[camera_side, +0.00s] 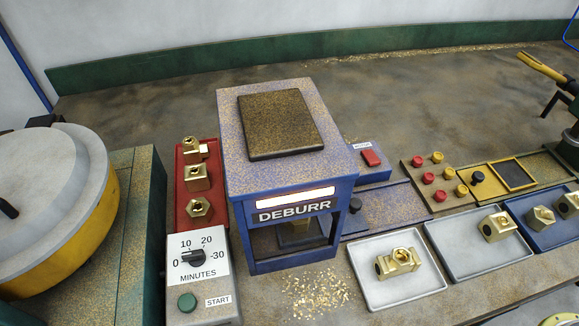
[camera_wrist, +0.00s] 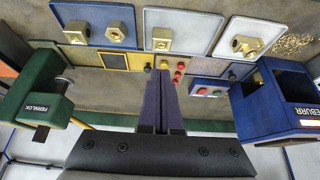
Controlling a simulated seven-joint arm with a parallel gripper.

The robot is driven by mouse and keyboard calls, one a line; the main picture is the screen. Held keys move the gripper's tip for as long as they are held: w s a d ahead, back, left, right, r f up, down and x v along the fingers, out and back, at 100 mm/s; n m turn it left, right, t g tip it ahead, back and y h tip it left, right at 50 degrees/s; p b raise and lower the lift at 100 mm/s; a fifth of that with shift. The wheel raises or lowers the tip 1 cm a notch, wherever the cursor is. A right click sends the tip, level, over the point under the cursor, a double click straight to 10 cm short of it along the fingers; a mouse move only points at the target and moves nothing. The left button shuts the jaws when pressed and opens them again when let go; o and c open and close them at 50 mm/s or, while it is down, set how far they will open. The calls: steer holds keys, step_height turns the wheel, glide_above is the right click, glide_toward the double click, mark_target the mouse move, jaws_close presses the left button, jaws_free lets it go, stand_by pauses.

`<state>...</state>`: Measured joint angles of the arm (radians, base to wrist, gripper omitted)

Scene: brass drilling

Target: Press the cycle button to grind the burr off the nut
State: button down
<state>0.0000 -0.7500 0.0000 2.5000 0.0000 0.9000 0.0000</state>
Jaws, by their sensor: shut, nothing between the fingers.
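The blue deburring machine (camera_side: 290,180), labelled DEBURR, stands mid-bench in the side view, with a lit strip above its label. Its front also shows at the right of the wrist view (camera_wrist: 292,95). Something brass shows dimly in its opening, but I cannot tell whether it is a nut. A box with a red button (camera_side: 371,157) is behind it to the right; a green button (camera_wrist: 198,91) and a red one show in the wrist view. No label reading "cycle" is legible. My gripper (camera_wrist: 160,78) is shut and empty, left of the machine in the wrist view; the side view does not show it.
A grey tray (camera_side: 372,296) holds a brass fitting; another grey tray and a blue tray (camera_side: 540,250) hold more. A red tray (camera_side: 181,170) and a timer panel (camera_side: 202,262) stand left of the machine. Several red and yellow knobs lie near my fingertips in the wrist view.

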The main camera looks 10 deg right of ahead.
stand_by(0.8)
steer(key=w+d+r+n+t+h, duration=0.1)
steer(key=w+d+r+t+h, duration=0.15)
steer(key=w+r, duration=0.8)
steer(key=w+a+n+t+y, duration=0.1)
steer(key=w+a+n, duration=0.1)
steer(key=w+a, duration=0.35)
steer(key=w+a+n+t, duration=0.1)
steer(key=w+a+t, duration=0.1)
steer(key=w, duration=0.7)
steer(key=w+a+f+n+y, duration=0.1)
steer(key=w+a+f+n, duration=0.1)
steer(key=w+a+f, duration=0.3)
steer(key=w+a+f+n+y, duration=0.1)
steer(key=w+a+n+y, duration=0.15)
steer(key=a, duration=0.35)
steer(key=a+f+n+g, duration=0.2)
steer(key=a+f+n, duration=0.1)
steer(key=a+f, duration=0.6)
steer(key=shift+s+a+f, duration=0.15)
steer(key=shift+a, duration=0.4)
